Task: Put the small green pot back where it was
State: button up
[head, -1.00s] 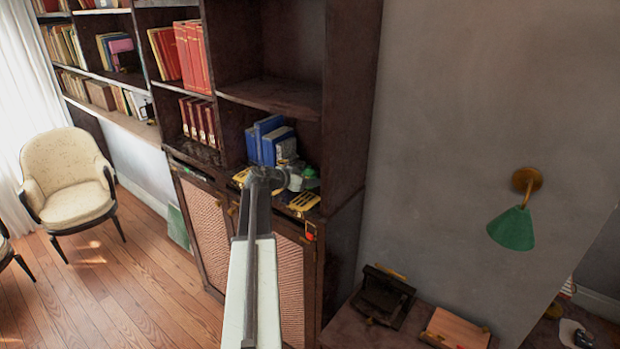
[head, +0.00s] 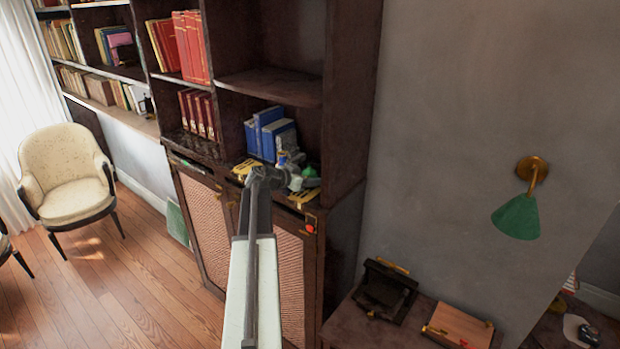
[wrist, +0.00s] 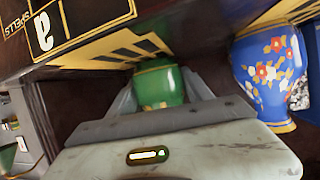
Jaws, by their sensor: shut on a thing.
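The small green pot (wrist: 160,82), with yellow bands, sits between the fingers of my gripper (wrist: 160,92) in the wrist view, and the gripper is shut on it. In the head view, a little green pot (head: 296,183) shows at the end of my arm, at the front of a dark shelf compartment. My arm hides part of that spot. Yellow and black striped markings (wrist: 100,52) lie just beyond the pot in the wrist view. I cannot tell whether the pot touches the shelf.
A blue floral pot (wrist: 270,75) stands close on the right in the wrist view. In the head view, blue books (head: 270,135) stand behind my gripper. The cabinet's right side panel (head: 350,130) borders the compartment. A desk with a dark box (head: 385,290) stands lower right.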

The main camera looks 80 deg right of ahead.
jog(key=shift+f, duration=0.3)
jog(key=o, duration=1.6)
jog(key=shift+o, duration=0.2)
jog(key=shift+r, duration=0.1)
jog(key=shift+w+a+r, duration=0.1)
jog(key=shift+a, duration=0.05)
jog(key=p+v, duration=0.2)
jog(key=v, duration=0.5)
jog(key=shift+w+a+r+p, duration=0.1)
jog(key=shift+a+p, duration=0.1)
jog(key=shift+p, duration=0.2)
jog(key=shift+d, duration=0.1)
